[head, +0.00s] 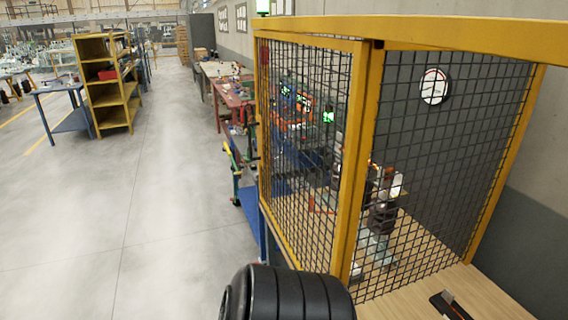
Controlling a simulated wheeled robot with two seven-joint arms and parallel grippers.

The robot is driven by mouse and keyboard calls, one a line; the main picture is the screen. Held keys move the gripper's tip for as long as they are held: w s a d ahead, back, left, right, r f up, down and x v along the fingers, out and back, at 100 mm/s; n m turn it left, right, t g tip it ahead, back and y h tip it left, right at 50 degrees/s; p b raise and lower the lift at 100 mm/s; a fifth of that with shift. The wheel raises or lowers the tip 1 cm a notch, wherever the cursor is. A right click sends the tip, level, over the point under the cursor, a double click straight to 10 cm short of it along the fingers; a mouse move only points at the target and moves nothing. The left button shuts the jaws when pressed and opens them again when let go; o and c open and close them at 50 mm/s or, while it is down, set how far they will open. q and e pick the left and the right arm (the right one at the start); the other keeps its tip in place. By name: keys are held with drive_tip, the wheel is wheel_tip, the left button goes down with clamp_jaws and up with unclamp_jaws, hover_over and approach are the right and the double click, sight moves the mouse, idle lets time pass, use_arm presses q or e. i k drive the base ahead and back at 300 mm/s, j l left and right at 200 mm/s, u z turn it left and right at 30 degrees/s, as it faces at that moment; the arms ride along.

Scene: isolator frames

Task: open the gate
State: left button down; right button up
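A yellow-framed enclosure with black wire mesh stands at the right in the head view. One mesh panel (306,150) faces left, and a second mesh panel (450,160) lies to the right of the thick yellow corner post (358,165). I cannot tell which panel is the gate, and I see no clear gap or handle. A dark ribbed round part at the bottom centre seems to be part of my own arm and covers the foot of the enclosure there. Neither of my grippers shows.
A small dark robot arm (382,215) stands behind the mesh on a wooden tabletop (400,306). A black item (450,305) lies at the tabletop's front right. Workbenches (232,100) line the wall beyond. The grey floor (130,230) at left is clear up to a yellow shelf (108,85).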

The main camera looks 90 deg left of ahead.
sight(360, 49)
drive_tip(key=u, duration=2.8)
drive_tip(key=i+j+z, duration=0.45)
drive_tip(key=i+j, duration=0.25)
drive_tip(key=j, duration=0.25)
